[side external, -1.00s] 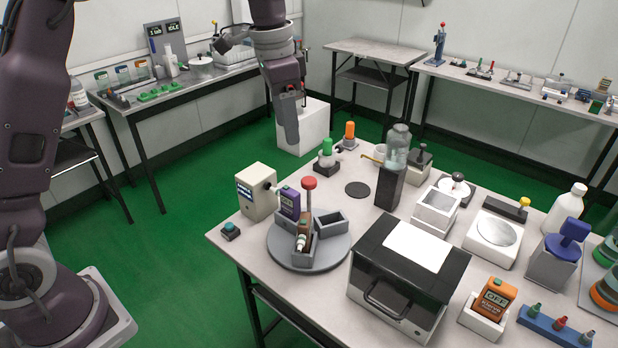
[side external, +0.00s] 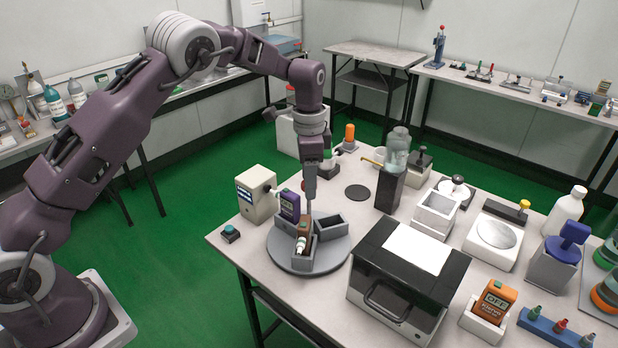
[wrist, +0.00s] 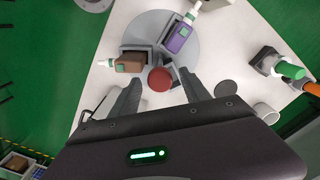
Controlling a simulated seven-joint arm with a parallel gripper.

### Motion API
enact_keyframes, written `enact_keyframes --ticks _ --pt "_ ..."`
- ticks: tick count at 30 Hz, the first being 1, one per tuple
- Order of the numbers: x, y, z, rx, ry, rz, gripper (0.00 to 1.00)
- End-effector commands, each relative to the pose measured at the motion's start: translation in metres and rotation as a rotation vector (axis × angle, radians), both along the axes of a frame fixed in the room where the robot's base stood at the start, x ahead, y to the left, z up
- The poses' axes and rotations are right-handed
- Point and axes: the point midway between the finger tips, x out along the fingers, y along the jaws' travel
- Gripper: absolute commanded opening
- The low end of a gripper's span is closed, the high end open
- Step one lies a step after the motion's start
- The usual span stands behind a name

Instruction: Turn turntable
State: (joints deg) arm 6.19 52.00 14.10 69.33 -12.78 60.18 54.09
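The turntable (side external: 282,260) is a round grey disc on the near left of the table. It carries grey open boxes and also shows in the wrist view (wrist: 150,27). A purple tester (side external: 289,204) and a brown tester (wrist: 130,62) stand in boxes on it. A red round knob (wrist: 159,79) is at its middle. In the wrist view my gripper (wrist: 160,74) is open, with one finger on each side of the knob. I cannot tell whether the fingers touch it.
A cream device (side external: 256,195) and a small teal button box (side external: 230,232) stand left of the turntable. A black-and-white printer-like box (side external: 410,280) is close on its right. A tall bottle on a dark stand (side external: 390,190) is behind. A flat dark disc (side external: 357,193) leaves some clear table around it.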

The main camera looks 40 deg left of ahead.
Motion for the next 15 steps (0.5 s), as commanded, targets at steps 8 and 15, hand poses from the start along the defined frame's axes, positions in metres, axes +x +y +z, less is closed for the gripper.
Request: enact_keyframes --ticks 8,15 --pt "0.0001 -0.0001 0.0005 0.000 0.000 0.000 0.00" --pt "0.0001 -0.0002 0.0008 -0.001 -0.001 0.000 0.00"
